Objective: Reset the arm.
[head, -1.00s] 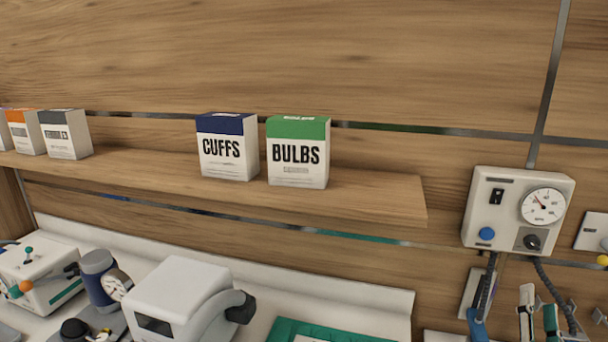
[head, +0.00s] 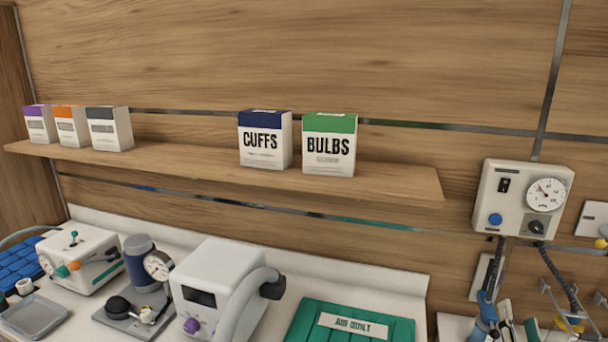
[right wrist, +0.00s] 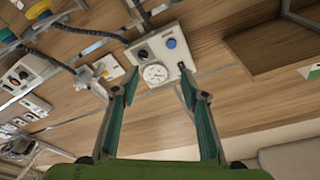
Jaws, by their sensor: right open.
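My right gripper (head: 518,322) shows only by its fingertips at the bottom right edge of the head view, below the wall gauge unit. In the right wrist view my right gripper (right wrist: 157,80) has its two green-lined fingers spread wide, with nothing between them. The white wall gauge unit (head: 522,200), with a round dial, a switch and a blue button, hangs on the wood wall. It also shows beyond the fingertips in the right wrist view (right wrist: 155,52). My left gripper is not in view.
A wooden shelf (head: 390,182) holds the CUFFS box (head: 264,142), the BULBS box (head: 328,148) and several smaller boxes. Below are a white machine with a hose (head: 205,285), a gauge device (head: 140,265) and a green pack (head: 350,325). Dark hoses (head: 550,270) hang under the gauge unit.

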